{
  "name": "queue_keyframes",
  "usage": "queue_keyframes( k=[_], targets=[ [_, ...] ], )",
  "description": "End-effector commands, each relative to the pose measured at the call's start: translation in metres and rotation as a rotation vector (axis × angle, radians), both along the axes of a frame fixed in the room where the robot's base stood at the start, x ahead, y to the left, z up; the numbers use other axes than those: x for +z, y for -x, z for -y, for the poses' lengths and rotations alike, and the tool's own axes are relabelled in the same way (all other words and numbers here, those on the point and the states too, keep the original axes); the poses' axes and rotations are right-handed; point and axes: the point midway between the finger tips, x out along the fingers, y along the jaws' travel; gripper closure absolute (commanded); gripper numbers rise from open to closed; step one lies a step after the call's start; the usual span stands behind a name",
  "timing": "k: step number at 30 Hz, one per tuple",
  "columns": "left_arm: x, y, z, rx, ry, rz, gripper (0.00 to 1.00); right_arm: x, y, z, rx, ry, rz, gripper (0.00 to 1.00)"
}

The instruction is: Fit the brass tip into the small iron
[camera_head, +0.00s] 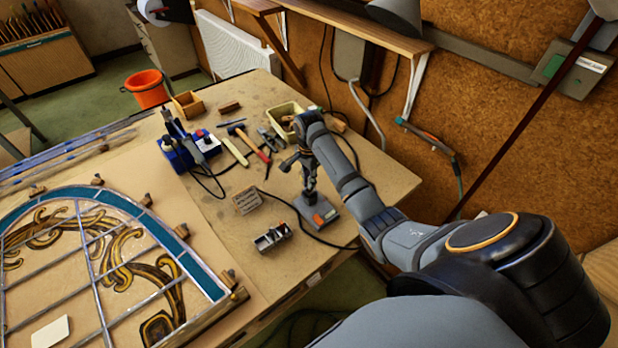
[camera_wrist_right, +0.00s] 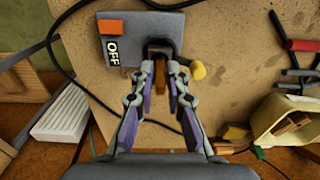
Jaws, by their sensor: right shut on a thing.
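My right gripper (camera_head: 308,182) reaches down over a grey base (camera_head: 322,212) with an orange switch on the table. In the right wrist view my right gripper (camera_wrist_right: 161,82) is shut on a narrow brass-brown piece (camera_wrist_right: 158,78), which looks like the brass tip. Its far end meets a dark upright socket (camera_wrist_right: 159,49) on the grey base marked OFF, which seems to be the small iron. I cannot tell how deep the piece sits in the socket. The fingers hide its sides. My left gripper is out of view.
A small slotted block (camera_head: 247,201) and a metal tray (camera_head: 272,238) stand left of the base. A hammer (camera_head: 252,146), a cream bin (camera_head: 287,116) and a blue station (camera_head: 185,152) lie behind. A leaded panel (camera_head: 98,255) fills the left. A black cord runs beside the base.

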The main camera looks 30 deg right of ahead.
Motion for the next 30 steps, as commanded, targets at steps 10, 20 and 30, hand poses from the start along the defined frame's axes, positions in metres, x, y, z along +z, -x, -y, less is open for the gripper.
queue_keyframes(
  k=[10, 20, 30],
  targets=[
    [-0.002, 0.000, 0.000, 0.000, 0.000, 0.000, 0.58, -0.009, 0.000, 0.000, 0.000, 0.000, 0.000, 1.00],
    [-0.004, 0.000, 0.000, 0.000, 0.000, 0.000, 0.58, -0.017, 0.000, 0.000, 0.000, 0.000, 0.000, 1.00],
    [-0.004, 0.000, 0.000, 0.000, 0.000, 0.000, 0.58, -0.018, 0.000, 0.000, 0.000, 0.000, 0.001, 0.59]
  ],
)
